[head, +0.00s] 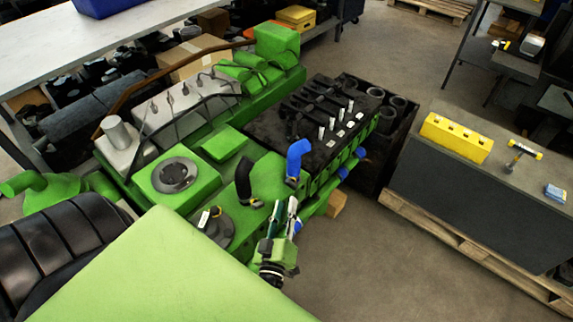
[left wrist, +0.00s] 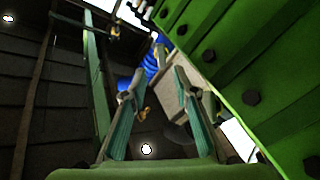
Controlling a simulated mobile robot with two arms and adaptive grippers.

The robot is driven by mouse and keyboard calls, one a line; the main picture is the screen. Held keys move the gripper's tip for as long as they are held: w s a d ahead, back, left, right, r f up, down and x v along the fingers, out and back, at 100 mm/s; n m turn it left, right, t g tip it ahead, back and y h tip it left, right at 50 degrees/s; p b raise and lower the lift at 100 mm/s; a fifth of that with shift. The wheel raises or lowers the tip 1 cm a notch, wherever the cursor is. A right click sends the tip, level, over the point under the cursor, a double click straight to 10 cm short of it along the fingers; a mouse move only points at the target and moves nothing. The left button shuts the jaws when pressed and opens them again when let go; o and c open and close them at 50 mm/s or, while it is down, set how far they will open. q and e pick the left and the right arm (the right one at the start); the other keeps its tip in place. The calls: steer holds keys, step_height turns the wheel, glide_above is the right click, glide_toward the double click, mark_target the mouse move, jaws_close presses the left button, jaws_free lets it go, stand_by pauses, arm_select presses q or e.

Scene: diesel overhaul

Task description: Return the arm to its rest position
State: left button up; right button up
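My left gripper (head: 285,207) is beside the green engine (head: 225,143), near its front right corner. It points up and away in the head view, below the upright blue hose (head: 295,160). In the left wrist view the two fingers of the left gripper (left wrist: 157,85) stand apart with nothing held between them. A blue part (left wrist: 152,65) and a grey block show beyond the fingers, and the green engine side (left wrist: 235,60) with dark bolts is close on the right. My right gripper is not in view.
A workbench (head: 480,180) on a pallet stands at the right, with a yellow block (head: 457,138), a hammer (head: 522,152) and a blue item (head: 555,193) on it. A black hose (head: 246,185) rises from the engine. The floor (head: 350,250) right of my gripper is clear.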

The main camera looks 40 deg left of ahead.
mark_target(292, 188)
arm_select(q)
steer(key=shift+s+d+f, duration=0.25)
steer(key=shift+d, duration=0.15)
steer(key=shift+s+d+f, duration=0.2)
steer(key=shift+d, duration=0.2)
steer(key=x, duration=0.7)
steer(key=shift+a+r, duration=0.1)
steer(key=shift+a, duration=0.1)
steer(key=shift+w+a, duration=0.35)
steer(key=shift+w, duration=0.15)
steer(key=shift+n, duration=0.4)
